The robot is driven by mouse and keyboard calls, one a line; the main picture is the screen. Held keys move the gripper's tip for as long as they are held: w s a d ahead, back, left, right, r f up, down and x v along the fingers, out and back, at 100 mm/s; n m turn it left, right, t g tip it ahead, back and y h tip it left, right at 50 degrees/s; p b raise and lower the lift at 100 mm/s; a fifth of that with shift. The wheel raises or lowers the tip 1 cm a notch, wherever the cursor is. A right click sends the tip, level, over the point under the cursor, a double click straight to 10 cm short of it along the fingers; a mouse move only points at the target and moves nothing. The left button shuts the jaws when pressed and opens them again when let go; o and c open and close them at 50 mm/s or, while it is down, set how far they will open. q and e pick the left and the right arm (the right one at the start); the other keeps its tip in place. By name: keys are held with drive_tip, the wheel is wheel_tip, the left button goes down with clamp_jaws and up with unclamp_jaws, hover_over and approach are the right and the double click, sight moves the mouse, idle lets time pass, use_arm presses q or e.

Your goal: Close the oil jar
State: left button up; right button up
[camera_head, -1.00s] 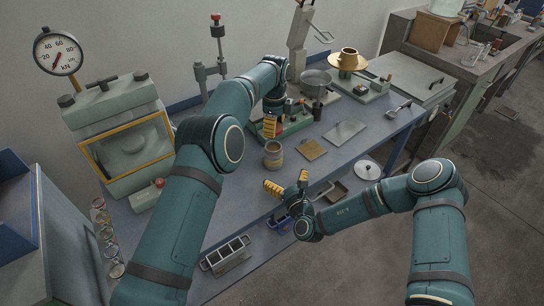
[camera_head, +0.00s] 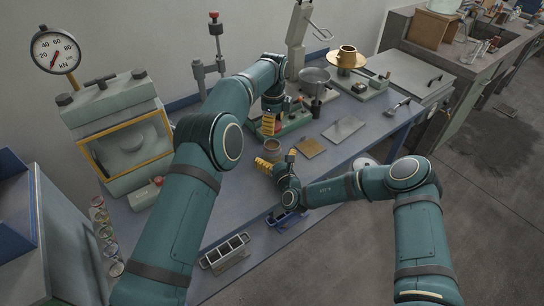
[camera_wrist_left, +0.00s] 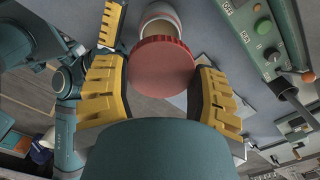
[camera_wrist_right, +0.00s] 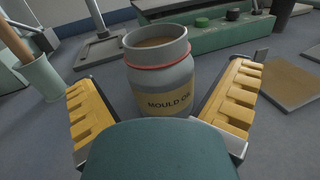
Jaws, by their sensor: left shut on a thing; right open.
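The oil jar (camera_wrist_right: 162,75) is a grey jar labelled "MOULD O…". It stands upright and uncovered, with brown contents and a red ring at its neck. My right gripper (camera_wrist_right: 162,95) is open, its yellow fingers either side of the jar with gaps. In the head view the jar (camera_head: 272,146) is partly hidden by my right gripper (camera_head: 276,161). My left gripper (camera_head: 268,122) is above and behind it there. In the left wrist view my left gripper (camera_wrist_left: 160,78) is shut on a round red lid (camera_wrist_left: 160,64). The lid is apart from the jar (camera_wrist_left: 160,17).
A green device with buttons (camera_wrist_right: 210,30) stands close behind the jar. A tan plate (camera_head: 310,147) and a grey plate (camera_head: 343,129) lie to its right. A metal mould rack (camera_head: 226,251) sits near the front edge.

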drive_tip(key=shift+x, duration=1.45)
drive_tip(key=c, duration=1.3)
